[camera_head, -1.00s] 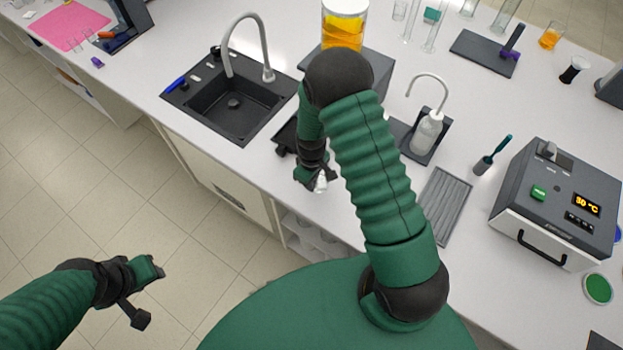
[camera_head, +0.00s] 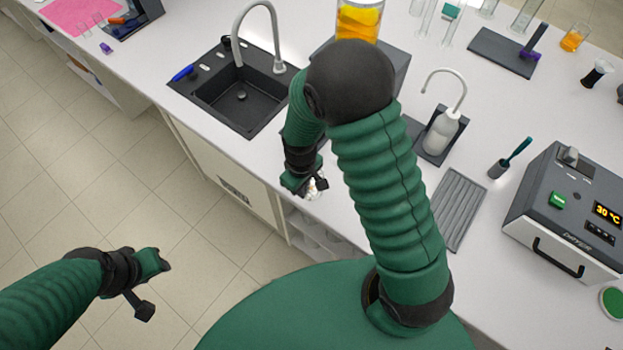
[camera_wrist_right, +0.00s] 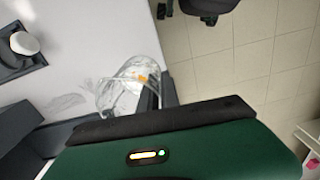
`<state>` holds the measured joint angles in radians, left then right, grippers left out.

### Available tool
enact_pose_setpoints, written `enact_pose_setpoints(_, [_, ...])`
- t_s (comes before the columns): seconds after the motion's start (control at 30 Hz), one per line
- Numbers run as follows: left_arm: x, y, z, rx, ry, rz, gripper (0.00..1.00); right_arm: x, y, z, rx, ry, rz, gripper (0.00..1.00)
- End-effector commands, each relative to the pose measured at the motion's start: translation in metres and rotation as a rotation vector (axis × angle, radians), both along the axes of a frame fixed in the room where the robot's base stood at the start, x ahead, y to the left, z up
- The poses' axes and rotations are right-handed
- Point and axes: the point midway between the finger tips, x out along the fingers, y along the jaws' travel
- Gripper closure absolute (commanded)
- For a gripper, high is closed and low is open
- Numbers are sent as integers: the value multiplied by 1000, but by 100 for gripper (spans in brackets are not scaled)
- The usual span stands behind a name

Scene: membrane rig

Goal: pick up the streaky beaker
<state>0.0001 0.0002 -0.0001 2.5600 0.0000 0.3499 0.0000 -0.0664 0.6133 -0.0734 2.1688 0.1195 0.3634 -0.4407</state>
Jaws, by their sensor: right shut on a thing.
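The clear beaker (camera_wrist_right: 132,82), with whitish streaks and a small orange patch on its glass, shows in the right wrist view at the jaws of my right gripper. My right gripper (camera_head: 310,187) is shut on it near the counter's front edge, and in the head view only a small whitish bit of the beaker (camera_head: 320,184) shows past the fingers. My forearm and gripper hide the rest. I cannot tell how far it is above the counter. My left gripper (camera_head: 152,285) is open and empty above the floor at the lower left.
A black sink (camera_head: 240,97) with a tall tap is left of my right arm. An orange-filled jar (camera_head: 357,20) stands behind.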

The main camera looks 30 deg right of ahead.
Motion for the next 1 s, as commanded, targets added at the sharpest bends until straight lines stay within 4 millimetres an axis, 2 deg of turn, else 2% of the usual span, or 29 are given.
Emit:
enact_pose_setpoints(0.2, [0,0,-10,0,0,0,64,-12,31,2,0,-2,4,100])
enact_pose_setpoints(0.5, [0,0,-16,0,0,0,64,-24,60,6,-1,-1,2,100])
enact_pose_setpoints(0.7, [0,0,-18,0,0,0,64,-28,69,7,-1,-1,1,100])
enact_pose_setpoints(1.0, [0,0,-18,0,0,0,64,-29,72,8,-1,-1,-1,100])
